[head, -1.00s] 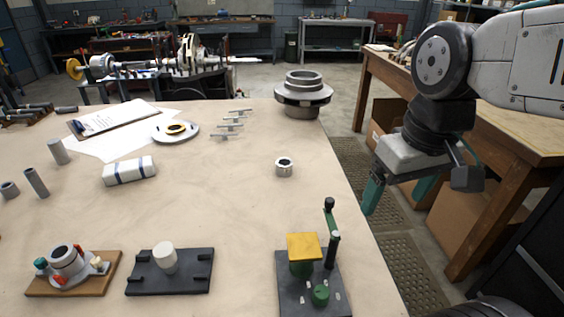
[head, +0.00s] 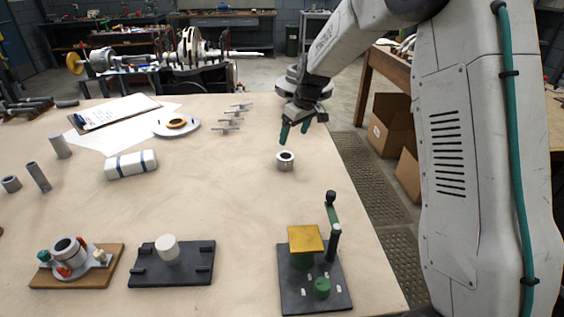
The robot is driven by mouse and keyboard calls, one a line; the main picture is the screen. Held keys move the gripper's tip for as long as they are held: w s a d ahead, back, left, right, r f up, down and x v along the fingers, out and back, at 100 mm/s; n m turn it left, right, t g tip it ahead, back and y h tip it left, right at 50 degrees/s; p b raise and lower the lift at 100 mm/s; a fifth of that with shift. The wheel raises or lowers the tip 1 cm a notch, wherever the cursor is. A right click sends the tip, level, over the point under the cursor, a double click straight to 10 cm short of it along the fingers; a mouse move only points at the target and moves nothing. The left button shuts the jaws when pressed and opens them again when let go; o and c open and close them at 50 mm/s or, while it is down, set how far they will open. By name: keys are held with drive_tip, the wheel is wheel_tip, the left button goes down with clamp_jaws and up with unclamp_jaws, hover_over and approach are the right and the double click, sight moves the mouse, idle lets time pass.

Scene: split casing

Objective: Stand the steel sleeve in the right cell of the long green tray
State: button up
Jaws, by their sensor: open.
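A short, thick-walled steel sleeve (head: 285,165) stands upright on the table, its dark bore facing up. My gripper (head: 295,133) is above and slightly behind it in the picture, with its two green fingers apart and pointing down. Nothing is between the fingers, and they do not touch the sleeve. I cannot tell from the picture which the task names. I see no long green tray in this view.
A black fixture with a yellow plate (head: 305,239), a black base with a white cylinder (head: 167,249) and a wooden board (head: 103,272) with a clamped ring stand in front. A wrapped white bundle (head: 131,164) lies left. The table's middle is bare.

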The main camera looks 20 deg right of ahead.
hover_over(285, 157)
drive_tip(key=s, duration=0.3)
drive_tip(key=shift+n, duration=0.4)
drive_tip(key=x, duration=0.2)
drive_tip(key=d+x, duration=0.1)
drive_tip(key=x, duration=0.2)
drive_tip(key=s+x, duration=0.1)
drive_tip(key=x, duration=0.2)
drive_tip(key=shift+s+d+f, duration=0.1)
drive_tip(key=shift+d+f, duration=0.1)
drive_tip(key=shift+f, duration=0.1)
drive_tip(key=x, duration=0.5)
drive_tip(key=shift+s+a+f, duration=0.15)
drive_tip(key=shift+s+f, duration=0.1)
drive_tip(key=shift+f, duration=0.1)
drive_tip(key=c, duration=1.3)
drive_tip(key=shift+r, duration=0.1)
drive_tip(key=c, duration=0.3)
drive_tip(key=shift+r, duration=0.1)
